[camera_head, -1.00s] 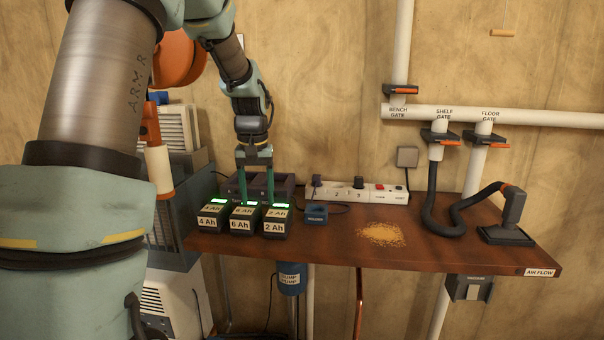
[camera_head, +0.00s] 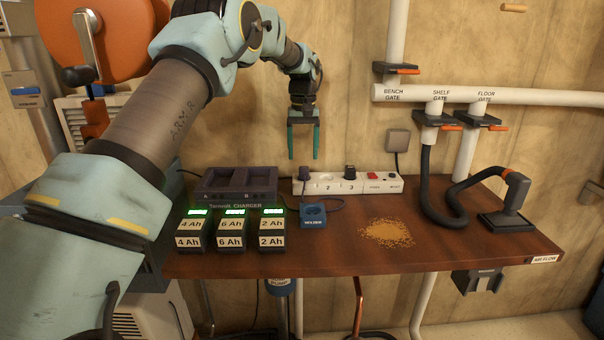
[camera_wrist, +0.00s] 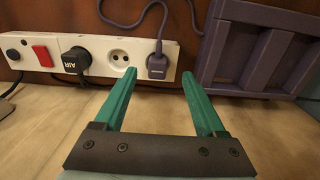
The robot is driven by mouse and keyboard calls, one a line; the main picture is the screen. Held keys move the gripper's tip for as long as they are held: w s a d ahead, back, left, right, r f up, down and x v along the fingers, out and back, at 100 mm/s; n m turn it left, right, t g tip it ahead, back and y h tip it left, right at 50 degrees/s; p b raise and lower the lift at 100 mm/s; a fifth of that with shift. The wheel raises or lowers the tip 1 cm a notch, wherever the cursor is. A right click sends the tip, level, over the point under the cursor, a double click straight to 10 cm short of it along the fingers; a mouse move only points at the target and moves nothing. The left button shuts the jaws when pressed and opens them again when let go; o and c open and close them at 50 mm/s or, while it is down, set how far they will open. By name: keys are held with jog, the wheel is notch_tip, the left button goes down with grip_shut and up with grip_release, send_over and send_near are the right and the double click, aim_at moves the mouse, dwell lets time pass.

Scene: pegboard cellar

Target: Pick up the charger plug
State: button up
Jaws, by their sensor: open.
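The charger plug, a small purple plug (camera_head: 304,173), sits in the left end socket of the white power strip (camera_head: 328,187) at the back of the bench. In the wrist view the charger plug (camera_wrist: 157,67) is in the strip with its purple cord curving up from it. My gripper (camera_head: 303,152) points down above that end of the strip, open and empty. In the wrist view the charger plug appears between the fingertips of my gripper (camera_wrist: 158,73), beyond them; I see no contact.
A dark plug (camera_wrist: 76,58) marked AIR is in another socket of the strip. The purple charger dock (camera_head: 235,186) stands left of the strip, with several batteries (camera_head: 231,230) before it. A blue block (camera_head: 313,216) and sawdust (camera_head: 388,232) lie in front; a hose (camera_head: 430,195) is to the right.

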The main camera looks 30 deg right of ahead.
aim_at(304, 169)
jog(key=shift+d+f+p, duration=0.15)
jog(key=shift+f+p, duration=1.2)
jog(key=shift+f, duration=1.9)
grip_shut()
